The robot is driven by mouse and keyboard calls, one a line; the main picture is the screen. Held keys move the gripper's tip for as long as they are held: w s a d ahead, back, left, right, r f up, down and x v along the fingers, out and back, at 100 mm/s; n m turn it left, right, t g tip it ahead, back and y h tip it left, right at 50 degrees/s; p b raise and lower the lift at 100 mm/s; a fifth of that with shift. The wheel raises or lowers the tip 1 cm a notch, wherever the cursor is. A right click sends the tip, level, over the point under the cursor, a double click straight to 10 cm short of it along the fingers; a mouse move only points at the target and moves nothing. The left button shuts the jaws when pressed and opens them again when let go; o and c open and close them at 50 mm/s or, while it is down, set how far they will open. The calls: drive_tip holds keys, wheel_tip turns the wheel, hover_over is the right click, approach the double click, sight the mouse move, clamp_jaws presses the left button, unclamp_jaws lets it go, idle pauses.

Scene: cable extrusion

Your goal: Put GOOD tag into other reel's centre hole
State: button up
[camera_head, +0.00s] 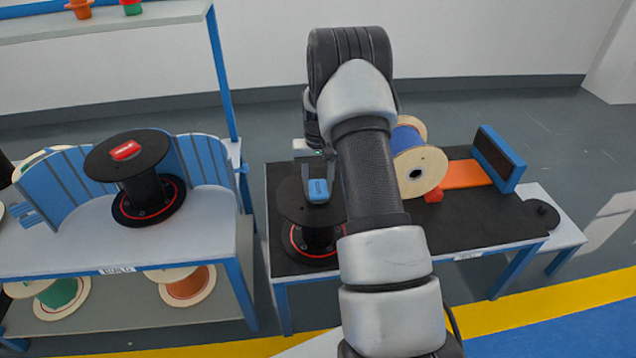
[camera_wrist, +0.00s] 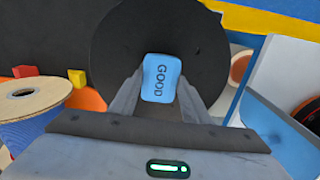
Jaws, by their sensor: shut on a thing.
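The blue GOOD tag (camera_head: 318,190) is held upright in my gripper (camera_head: 315,168), with its lettering turned sideways in the wrist view (camera_wrist: 161,78). My gripper (camera_wrist: 160,95) is shut on it, one finger on each side. Below it a black reel (camera_head: 290,207) stands on the dark-topped right table; its top flange fills the area behind the tag in the wrist view (camera_wrist: 115,50). The tag and fingers hide the centre hole, and I cannot tell whether the tag touches the reel. Another black reel (camera_head: 100,165) stands on the left table with a red tag (camera_head: 125,149) at its top centre.
An orange plate (camera_head: 463,174) and blue upright (camera_head: 505,160) are farther right. A curved blue fence (camera_head: 65,180) backs the left table.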

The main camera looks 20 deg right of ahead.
sight(318, 188)
drive_tip(key=shift+f+b, duration=0.35)
drive_tip(key=shift+f, duration=0.25)
drive_tip(key=shift+r, duration=0.25)
drive_tip(key=shift+r+p, duration=0.35)
drive_tip(key=shift+p, duration=0.1)
drive_tip(key=shift+r, duration=0.2)
idle(0.3)
drive_tip(key=shift+f+b, duration=0.4)
drive_tip(key=shift+f, duration=0.4)
idle(0.3)
drive_tip(key=o, duration=0.8)
drive_tip(key=shift+c, duration=0.2)
wheel_tip(318, 188, up, 11)
drive_tip(key=p, duration=0.6)
drive_tip(key=shift+p, duration=0.35)
